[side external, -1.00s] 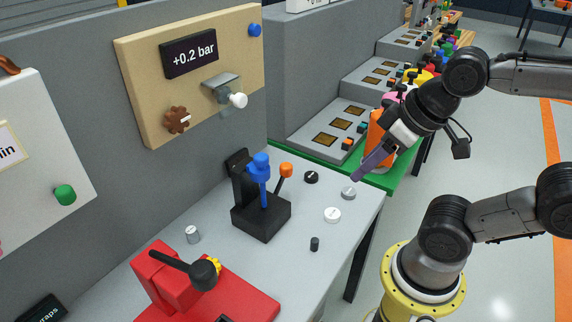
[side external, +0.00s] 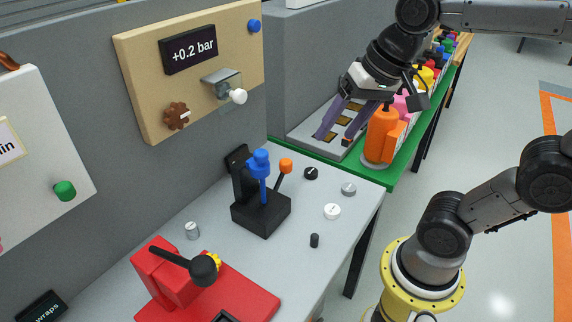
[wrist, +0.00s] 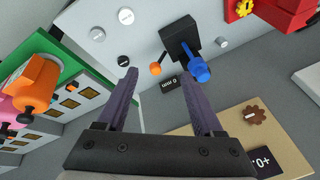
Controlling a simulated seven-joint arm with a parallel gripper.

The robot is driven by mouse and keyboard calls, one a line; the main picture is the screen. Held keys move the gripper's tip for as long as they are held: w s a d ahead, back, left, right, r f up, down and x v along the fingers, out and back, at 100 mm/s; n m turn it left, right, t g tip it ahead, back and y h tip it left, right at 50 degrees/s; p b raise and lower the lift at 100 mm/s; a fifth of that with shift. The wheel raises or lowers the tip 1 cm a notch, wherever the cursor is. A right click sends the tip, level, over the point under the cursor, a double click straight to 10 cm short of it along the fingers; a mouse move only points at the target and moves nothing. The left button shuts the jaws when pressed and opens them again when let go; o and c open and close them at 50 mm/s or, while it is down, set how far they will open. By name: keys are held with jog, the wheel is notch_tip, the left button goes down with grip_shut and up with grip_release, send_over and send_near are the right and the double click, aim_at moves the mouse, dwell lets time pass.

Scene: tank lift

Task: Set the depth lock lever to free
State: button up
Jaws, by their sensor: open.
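A black block (side external: 262,218) stands on the grey bench. It carries a thin lever with an orange knob (side external: 285,166), leaning right, and a blue lever (side external: 261,164), upright. No readable label tells which is the depth lock lever. In the wrist view the orange knob (wrist: 156,69) and blue lever (wrist: 201,70) show beyond my fingers, with the block (wrist: 178,38) above them. My gripper (side external: 334,138) is open and empty, its purple fingers apart. It is above and behind the levers in the side view, over the grey panel, touching neither lever.
Several round knobs (side external: 332,211) stand on the bench near the block. A red fixture with a black-knobbed lever (side external: 204,270) is at the front. The beige gauge board (side external: 135,80) rises behind. An orange cylinder (side external: 382,135) stands close beside my gripper on the green-edged bench.

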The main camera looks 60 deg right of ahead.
aim_at(286, 164)
jog(key=w+d+f+m+g, duration=0.2)
jog(key=w+d, duration=0.1)
jog(key=w, duration=0.3)
jog(key=w+d+f+m+g, duration=0.1)
jog(key=w+d+f+m, duration=0.15)
jog(key=w, duration=0.35)
jog(key=shift+y, duration=0.3)
jog(key=f, duration=0.4)
jog(key=w+a+f, duration=0.1)
jog(key=f, duration=0.3)
jog(key=w+a+f, duration=0.1)
jog(key=f, duration=0.4)
jog(key=shift+c, duration=0.3)
grip_shut()
jog(key=shift+r, duration=0.1)
